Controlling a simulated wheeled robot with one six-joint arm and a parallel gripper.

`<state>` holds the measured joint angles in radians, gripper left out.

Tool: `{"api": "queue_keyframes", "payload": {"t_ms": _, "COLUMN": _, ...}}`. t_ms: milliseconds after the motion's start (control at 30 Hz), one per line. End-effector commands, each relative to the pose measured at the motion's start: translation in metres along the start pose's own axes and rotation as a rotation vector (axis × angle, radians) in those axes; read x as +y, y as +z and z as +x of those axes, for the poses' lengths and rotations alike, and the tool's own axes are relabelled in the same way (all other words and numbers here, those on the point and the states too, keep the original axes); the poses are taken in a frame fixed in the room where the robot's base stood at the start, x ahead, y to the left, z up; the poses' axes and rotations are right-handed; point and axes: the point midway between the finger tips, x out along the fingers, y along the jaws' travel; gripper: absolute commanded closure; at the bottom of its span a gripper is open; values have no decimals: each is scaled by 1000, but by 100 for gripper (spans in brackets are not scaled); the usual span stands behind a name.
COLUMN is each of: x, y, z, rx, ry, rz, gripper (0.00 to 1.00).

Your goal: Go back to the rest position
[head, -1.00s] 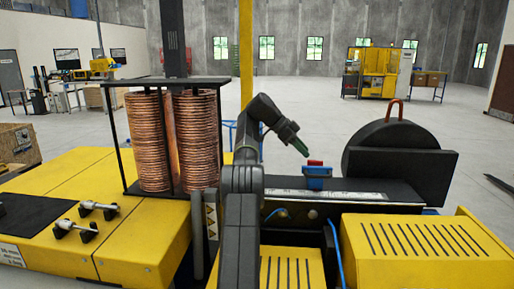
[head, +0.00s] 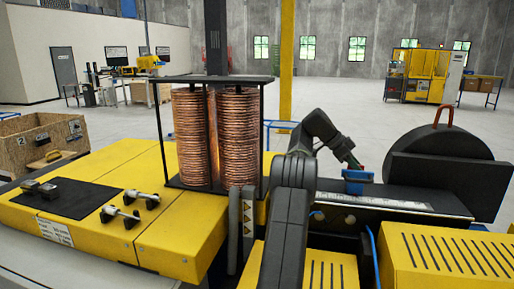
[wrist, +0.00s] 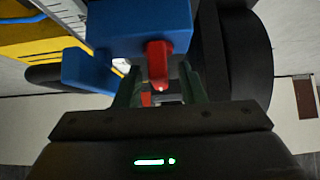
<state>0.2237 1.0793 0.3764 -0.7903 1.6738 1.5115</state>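My gripper (head: 357,165) is at the blue clamp-like block (head: 358,180) on the black bench, right of centre in the head view. In the wrist view my gripper's two green fingers (wrist: 158,95) stand apart. The blue block (wrist: 135,30) is just beyond them, and its red knob (wrist: 158,62) points into the gap between the fingers. I see no finger pressed on the knob, though contact is hard to judge. In the head view my gripper mostly hides the red part.
Copper coils (head: 238,135) stand in a black rack left of my arm. A black disc (head: 433,150) with a copper loop stands at the right. Yellow machine covers (head: 450,260) lie in front. A wooden crate (head: 35,145) is at far left. Open floor lies behind.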

Motion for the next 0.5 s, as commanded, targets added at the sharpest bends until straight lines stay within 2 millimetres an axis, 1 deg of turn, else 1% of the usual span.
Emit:
{"api": "queue_keyframes", "payload": {"t_ms": 167, "x": 0, "y": 0, "z": -1, "rx": 0, "ry": 3, "rz": 2, "gripper": 64}}
{"api": "queue_keyframes", "payload": {"t_ms": 267, "x": -1, "y": 0, "z": -6, "rx": 0, "ry": 9, "rz": 10, "gripper": 64}}
{"api": "queue_keyframes", "payload": {"t_ms": 500, "x": -2, "y": 1, "z": -41, "rx": 0, "ry": 6, "rz": 10, "gripper": 64}}
